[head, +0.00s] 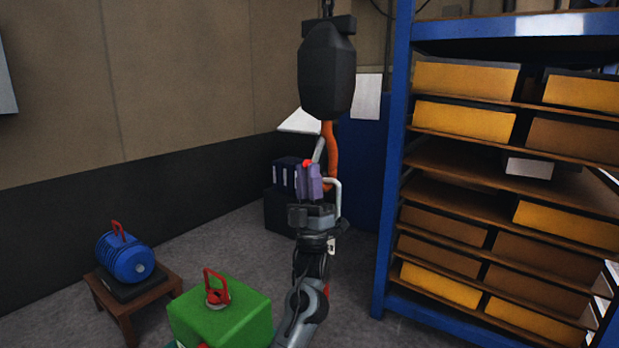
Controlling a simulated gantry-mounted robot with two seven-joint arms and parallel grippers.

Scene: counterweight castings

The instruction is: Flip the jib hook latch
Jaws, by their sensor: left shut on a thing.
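The jib hook (331,150) is orange and hangs below a black hook block (327,70) at top centre. A thin pale latch bar (319,150) runs beside its shank. My left gripper (309,178), with purple fingers, is upright just left of the hook's lower part. It is shut on a small part with a red end (307,163), which seems to belong to the latch; the fingers hide most of it. The hook's lower curve is partly hidden by my gripper. My right gripper is not in view.
A blue shelf rack (395,170) with yellow and brown bins stands close on the right. A green block (235,315) with a red handle is at the bottom. A blue cylindrical casting (125,258) sits on a low wooden stand (125,305) at lower left. Dark boxes stand behind my gripper.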

